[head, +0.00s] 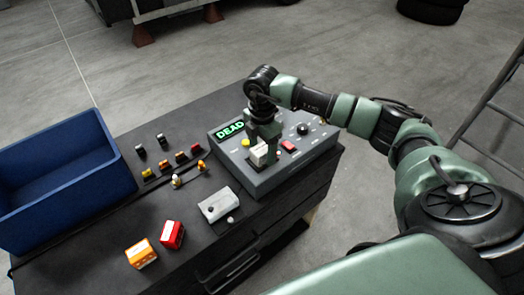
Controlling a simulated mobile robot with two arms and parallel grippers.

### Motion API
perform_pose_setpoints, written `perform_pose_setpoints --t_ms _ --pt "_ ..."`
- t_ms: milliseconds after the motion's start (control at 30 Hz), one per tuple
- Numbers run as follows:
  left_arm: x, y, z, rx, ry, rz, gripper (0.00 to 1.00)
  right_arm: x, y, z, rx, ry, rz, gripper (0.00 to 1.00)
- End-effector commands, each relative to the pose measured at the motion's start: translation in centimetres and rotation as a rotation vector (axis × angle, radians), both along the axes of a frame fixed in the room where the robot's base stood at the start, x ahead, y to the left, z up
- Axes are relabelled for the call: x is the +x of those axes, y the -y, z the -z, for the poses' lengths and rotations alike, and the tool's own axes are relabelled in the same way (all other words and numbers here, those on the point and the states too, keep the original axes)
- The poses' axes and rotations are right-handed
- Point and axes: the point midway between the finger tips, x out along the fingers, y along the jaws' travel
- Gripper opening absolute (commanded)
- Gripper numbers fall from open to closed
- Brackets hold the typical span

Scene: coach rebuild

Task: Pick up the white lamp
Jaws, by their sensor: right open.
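The white lamp (259,155), a small block with a pale front, is at the top of the grey tester box (262,186). My right gripper (266,150) points down right at it, open, with its fingers close to the lamp. The gripper hides part of the lamp, and I cannot tell whether the fingers are on both sides of it or touch it. The tester has a green display (230,130) reading "DEAD". An orange lamp (141,254) and a red lamp (172,235) stand on the dark bench top (105,240). My left gripper is out of view.
A blue bin (70,205) stands at the bench's left. Several small coloured parts, including a yellow one (149,175), and small bulbs (177,181) sit mid-bench. A light grey box (219,204) lies before the tester. A yellow button (245,143) and black knob (303,129) flank my gripper.

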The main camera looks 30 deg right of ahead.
Motion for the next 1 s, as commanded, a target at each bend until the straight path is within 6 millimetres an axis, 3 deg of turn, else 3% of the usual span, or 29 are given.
perform_pose_setpoints --t_ms 167,433,767,1000 --pt "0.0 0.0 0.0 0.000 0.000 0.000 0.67 0.0 0.0 0.1 0.001 0.001 -0.001 0.67" --pt "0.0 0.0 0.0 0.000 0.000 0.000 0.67 0.0 0.0 0.1 0.001 0.001 -0.001 0.00" --pt "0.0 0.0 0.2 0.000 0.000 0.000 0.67 0.1 0.0 -0.3 0.001 0.003 0.000 0.00" --pt "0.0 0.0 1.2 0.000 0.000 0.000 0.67 0.1 0.0 -2.9 0.000 0.006 -0.002 0.00"
